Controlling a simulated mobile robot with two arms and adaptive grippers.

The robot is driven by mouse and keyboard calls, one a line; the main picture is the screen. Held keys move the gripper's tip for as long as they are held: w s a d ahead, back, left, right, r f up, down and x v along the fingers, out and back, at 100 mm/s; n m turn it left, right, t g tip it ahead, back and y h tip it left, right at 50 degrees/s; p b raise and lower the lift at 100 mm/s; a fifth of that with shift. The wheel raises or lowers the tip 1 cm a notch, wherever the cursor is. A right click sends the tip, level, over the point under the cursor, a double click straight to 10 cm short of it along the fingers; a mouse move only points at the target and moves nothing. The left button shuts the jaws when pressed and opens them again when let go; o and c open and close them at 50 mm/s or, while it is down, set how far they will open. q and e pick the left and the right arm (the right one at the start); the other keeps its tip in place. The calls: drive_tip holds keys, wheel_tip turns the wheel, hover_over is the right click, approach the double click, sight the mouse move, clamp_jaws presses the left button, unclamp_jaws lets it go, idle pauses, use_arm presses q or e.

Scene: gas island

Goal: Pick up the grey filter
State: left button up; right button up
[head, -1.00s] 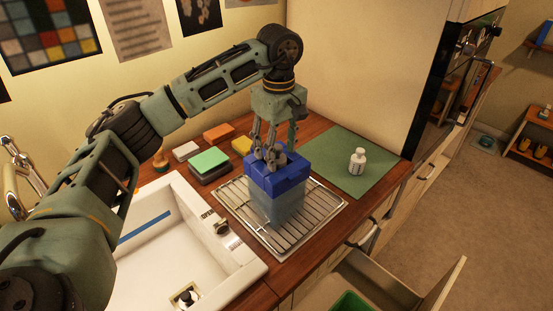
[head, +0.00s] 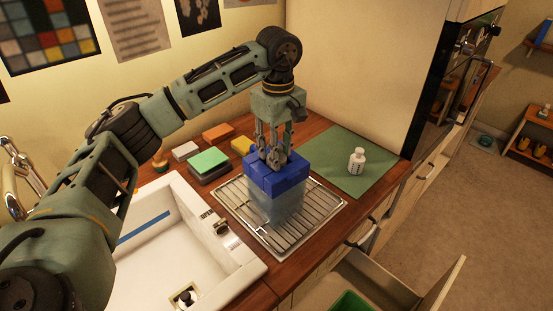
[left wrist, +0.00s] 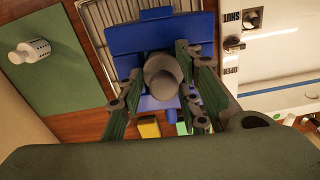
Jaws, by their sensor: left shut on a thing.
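The grey filter (left wrist: 162,76) is a round grey piece, seen from above in the left wrist view. It sits at the top of a container with a blue lid (head: 290,178) and a translucent body (head: 283,207); the lid also shows in the wrist view (left wrist: 140,40). My left gripper (head: 274,158) points down over the lid, with its fingers shut on the filter from both sides. In the head view the fingers mostly hide the filter. I cannot tell whether the filter still touches the lid. My right gripper is not in view.
The container stands on a metal drying rack (head: 318,207). A white bottle (head: 357,161) stands on a green mat (head: 345,145) to the right. Sponges (head: 208,162) lie behind. A white sink (head: 170,245) is at left, and a drawer (head: 385,285) is open in front.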

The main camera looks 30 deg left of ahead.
use_arm(q)
drive_tip(key=shift+r+b, duration=0.3)
drive_tip(key=shift+r, duration=0.2)
wheel_tip(320, 180, up, 8)
drive_tip(key=shift+f+b, duration=0.2)
drive_tip(key=shift+b, duration=0.3)
drive_tip(key=shift+r, duration=0.7)
drive_tip(key=shift+s+f, duration=0.1)
